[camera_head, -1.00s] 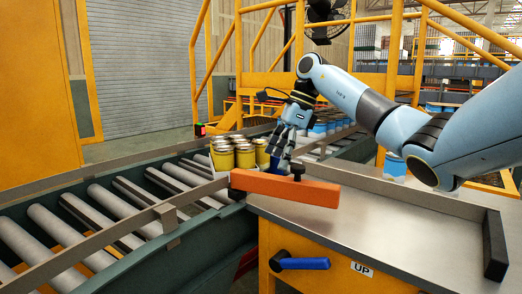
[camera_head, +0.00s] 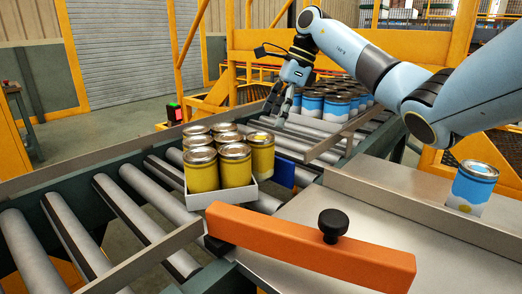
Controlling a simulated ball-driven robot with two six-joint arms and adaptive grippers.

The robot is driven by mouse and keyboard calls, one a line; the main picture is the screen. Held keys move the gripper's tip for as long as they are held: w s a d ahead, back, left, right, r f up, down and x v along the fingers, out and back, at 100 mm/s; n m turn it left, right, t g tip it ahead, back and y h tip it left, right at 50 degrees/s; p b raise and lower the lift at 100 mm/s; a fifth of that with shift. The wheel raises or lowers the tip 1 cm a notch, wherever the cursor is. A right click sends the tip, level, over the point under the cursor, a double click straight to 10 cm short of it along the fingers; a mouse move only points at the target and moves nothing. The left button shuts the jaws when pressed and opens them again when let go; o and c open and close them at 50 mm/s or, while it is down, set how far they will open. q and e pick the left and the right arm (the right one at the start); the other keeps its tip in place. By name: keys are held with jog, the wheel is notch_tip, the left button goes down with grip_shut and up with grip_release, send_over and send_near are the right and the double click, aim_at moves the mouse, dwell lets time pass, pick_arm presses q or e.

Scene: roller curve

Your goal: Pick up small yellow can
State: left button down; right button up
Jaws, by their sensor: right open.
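Several small yellow cans (camera_head: 235,170) with silver lids stand close together in a shallow white tray (camera_head: 246,192) on the roller conveyor. My right gripper (camera_head: 278,115) hangs above the rollers, to the right of and beyond the yellow cans. Its fingers point down, are apart and hold nothing. It touches no yellow can. My left gripper does not show.
An orange bar (camera_head: 310,248) with a black knob crosses in front of the tray. Several blue cans (camera_head: 335,100) stand farther along the conveyor. A single blue can (camera_head: 472,187) stands on the metal table (camera_head: 330,210) at right. Metal rails edge the rollers (camera_head: 120,215).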

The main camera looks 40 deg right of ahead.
aim_at(264, 136)
jog(key=x, duration=0.4)
jog(key=shift+s+a, duration=0.1)
jog(key=shift+a, duration=0.2)
jog(key=p+x, duration=0.1)
jog(key=x, duration=0.3)
jog(key=shift+a+f, duration=0.1)
jog(key=shift+f, duration=0.1)
jog(key=shift+w+f, duration=0.35)
jog(key=shift+f, duration=0.15)
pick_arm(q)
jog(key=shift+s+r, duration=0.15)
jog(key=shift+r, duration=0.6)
pick_arm(e)
jog(key=shift+a, duration=0.1)
jog(key=c, duration=0.5)
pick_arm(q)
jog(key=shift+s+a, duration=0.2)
pick_arm(e)
jog(key=shift+r, duration=0.1)
jog(key=c, duration=0.8)
